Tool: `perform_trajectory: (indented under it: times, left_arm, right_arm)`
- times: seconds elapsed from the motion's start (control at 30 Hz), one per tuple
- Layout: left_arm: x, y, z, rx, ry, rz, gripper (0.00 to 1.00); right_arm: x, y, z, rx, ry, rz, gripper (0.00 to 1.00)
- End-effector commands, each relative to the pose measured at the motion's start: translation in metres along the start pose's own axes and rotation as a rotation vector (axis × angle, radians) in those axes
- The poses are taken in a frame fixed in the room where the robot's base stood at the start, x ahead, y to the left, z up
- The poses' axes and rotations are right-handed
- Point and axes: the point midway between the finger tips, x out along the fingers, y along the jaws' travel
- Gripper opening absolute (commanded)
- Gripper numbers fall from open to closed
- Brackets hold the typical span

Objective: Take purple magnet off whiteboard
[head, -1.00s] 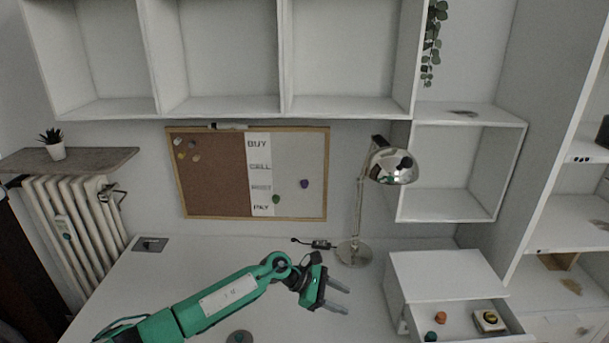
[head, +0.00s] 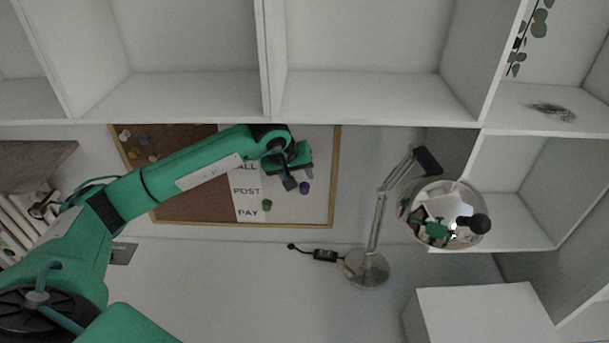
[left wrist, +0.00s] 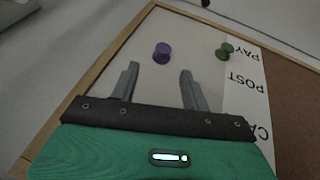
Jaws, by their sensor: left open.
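The purple magnet (head: 305,188) is on the white half of the whiteboard (head: 318,150), near its right frame edge. My left gripper (head: 297,180) is in front of the board, just up and left of the magnet in the head view. In the left wrist view the purple magnet (left wrist: 162,53) stands beyond and between the two open fingertips (left wrist: 158,70), nearer the left finger. The fingers look apart from it and nothing is between them. A green magnet (head: 267,205) is lower left on the board; it also shows in the left wrist view (left wrist: 225,51). My right gripper is not in view.
A chrome desk lamp (head: 368,265) stands right of the board. White shelves (head: 370,95) hang just above it. Pins (head: 135,153) sit on the cork half. The desk (head: 230,290) below is mostly clear.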

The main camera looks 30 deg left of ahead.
Motion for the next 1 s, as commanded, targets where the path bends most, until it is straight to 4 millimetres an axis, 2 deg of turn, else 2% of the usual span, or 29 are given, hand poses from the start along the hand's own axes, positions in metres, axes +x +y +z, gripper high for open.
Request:
perform_trajectory:
  times: [0.07,0.37,0.53,0.7,1.0]
  left_arm:
    - [0.001,-0.001,-0.001,0.010,0.007,-0.007,0.47]
    - [0.027,-0.001,0.001,0.010,0.006,-0.007,0.47]
    - [0.047,-0.004,0.006,0.009,0.004,-0.008,0.47]
    - [0.068,-0.004,0.006,0.009,0.006,-0.006,0.47]
    - [0.073,-0.005,0.006,0.010,0.008,-0.006,0.45]
  right_arm:
    - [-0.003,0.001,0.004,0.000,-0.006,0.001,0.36]
    - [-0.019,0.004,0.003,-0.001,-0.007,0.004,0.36]
    - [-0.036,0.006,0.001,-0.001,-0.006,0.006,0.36]
    - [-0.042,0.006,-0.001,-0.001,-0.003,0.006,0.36]
    - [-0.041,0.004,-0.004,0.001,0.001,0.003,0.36]
